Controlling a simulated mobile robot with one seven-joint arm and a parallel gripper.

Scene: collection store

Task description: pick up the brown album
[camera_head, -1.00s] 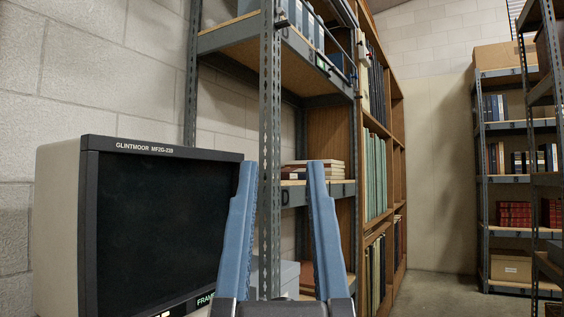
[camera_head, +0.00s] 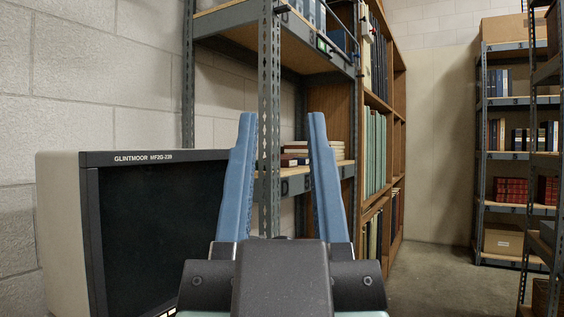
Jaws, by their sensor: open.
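My gripper (camera_head: 278,125) is open, its two blue fingers pointing up and forward, with nothing between them. Behind the fingers, on the middle shelf of the near metal rack, lies a small stack of flat books (camera_head: 296,153) with pale and dark reddish spines. The fingers and a rack post hide part of the stack. I cannot tell whether one of these is the brown album. No other brown album is plain to see.
A monitor-like reader (camera_head: 150,235) stands close on the left. The metal rack's post (camera_head: 268,110) rises just behind my fingers. A wooden bookcase (camera_head: 385,101) adjoins the rack. Another rack (camera_head: 510,155) stands at the right. Open floor (camera_head: 430,270) lies between.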

